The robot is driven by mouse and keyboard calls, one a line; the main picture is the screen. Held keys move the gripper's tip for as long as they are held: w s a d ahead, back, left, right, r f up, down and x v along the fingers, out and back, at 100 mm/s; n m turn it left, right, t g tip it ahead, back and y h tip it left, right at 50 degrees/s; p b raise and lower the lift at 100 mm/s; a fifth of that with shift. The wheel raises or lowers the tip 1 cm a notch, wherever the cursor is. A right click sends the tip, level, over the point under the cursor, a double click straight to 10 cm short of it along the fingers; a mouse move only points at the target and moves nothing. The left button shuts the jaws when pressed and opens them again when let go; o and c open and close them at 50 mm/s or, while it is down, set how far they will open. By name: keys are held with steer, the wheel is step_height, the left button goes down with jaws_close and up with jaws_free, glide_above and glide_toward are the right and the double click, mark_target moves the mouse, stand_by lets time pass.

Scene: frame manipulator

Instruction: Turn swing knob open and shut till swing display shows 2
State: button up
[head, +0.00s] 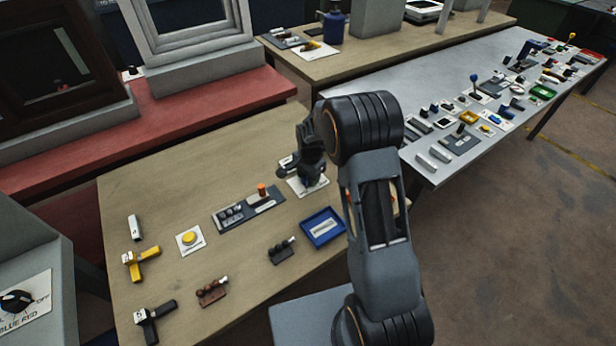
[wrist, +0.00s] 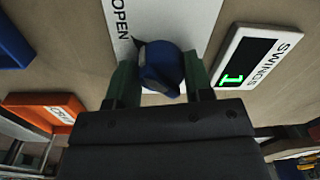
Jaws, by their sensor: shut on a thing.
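The swing knob (wrist: 160,65) is dark blue and sits on a white plate (wrist: 172,18) marked OPEN in the wrist view. My gripper (wrist: 160,78) is shut on the knob, with one green finger on each side. The swing display (wrist: 250,60), labelled SWINGS, is to the right of the knob and shows a green 1. In the head view, my gripper (head: 310,178) is low over the white plate (head: 298,189) on the wooden table. The knob is hidden there by my gripper, and I cannot make out the display.
A blue tray (head: 306,231) and a grey panel with an orange part (head: 262,190) are near the plate. A yellow button (head: 189,238) and several small handles stand to the left. In the wrist view, an orange item (wrist: 70,104) and a blue item (wrist: 12,45) are at left.

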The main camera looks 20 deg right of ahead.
stand_by(0.5)
steer(key=o, duration=0.9)
steer(key=r, duration=1.4)
steer(key=shift+s+d, duration=0.15)
steer(key=shift+s, duration=0.1)
